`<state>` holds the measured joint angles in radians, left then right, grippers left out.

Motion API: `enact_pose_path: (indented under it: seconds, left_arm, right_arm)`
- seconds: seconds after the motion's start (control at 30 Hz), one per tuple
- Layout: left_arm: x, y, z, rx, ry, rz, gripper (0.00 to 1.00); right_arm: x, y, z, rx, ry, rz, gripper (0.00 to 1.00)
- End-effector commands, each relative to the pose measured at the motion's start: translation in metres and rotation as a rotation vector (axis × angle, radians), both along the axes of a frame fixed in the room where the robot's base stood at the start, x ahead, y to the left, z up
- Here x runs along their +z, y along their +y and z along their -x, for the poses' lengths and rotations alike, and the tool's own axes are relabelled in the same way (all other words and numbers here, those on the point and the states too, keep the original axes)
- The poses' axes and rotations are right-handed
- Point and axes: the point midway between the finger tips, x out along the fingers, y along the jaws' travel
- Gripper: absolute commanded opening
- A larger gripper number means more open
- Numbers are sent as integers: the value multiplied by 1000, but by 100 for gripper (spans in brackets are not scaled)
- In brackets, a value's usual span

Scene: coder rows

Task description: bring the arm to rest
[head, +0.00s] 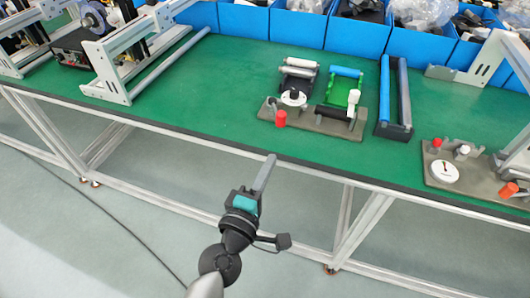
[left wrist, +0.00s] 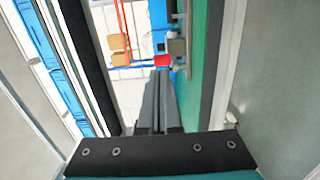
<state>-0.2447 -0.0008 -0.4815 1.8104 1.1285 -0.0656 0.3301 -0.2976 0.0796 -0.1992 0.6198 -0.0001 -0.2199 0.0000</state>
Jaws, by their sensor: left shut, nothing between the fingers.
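My left gripper (head: 264,172) is shut and empty in the head view. It is in front of the green workbench (head: 230,110), and its fingertips appear close to the front edge. Its fingers point up and slightly right in the picture. In the left wrist view the two fingers (left wrist: 160,105) lie together with nothing between them. My right gripper is in neither view.
A grey fixture (head: 330,124) with a red knob stands near the bench's front edge. Another fixture (head: 480,182) is at the right. Blue bins (head: 300,30) line the back. A white frame (head: 112,75) stands at the left. The bench's left front is bare.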

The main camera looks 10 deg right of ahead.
Motion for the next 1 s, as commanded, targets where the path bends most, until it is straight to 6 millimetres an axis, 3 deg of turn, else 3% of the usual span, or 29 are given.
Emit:
enact_pose_path:
  seconds: [0.67, 0.77, 0.83, 1.0]
  left_arm:
    - [-5, 1, 4, 1, 4, -14, 0]
    - [-33, 5, 6, -1, 28, -94, 0]
    - [-68, 11, 10, -9, 57, -202, 0]
    - [-186, 44, 42, -76, 164, -562, 0]
  right_arm:
    - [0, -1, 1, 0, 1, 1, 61]
    - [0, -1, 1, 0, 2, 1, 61]
    - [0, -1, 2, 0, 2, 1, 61]
    - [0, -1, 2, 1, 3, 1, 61]
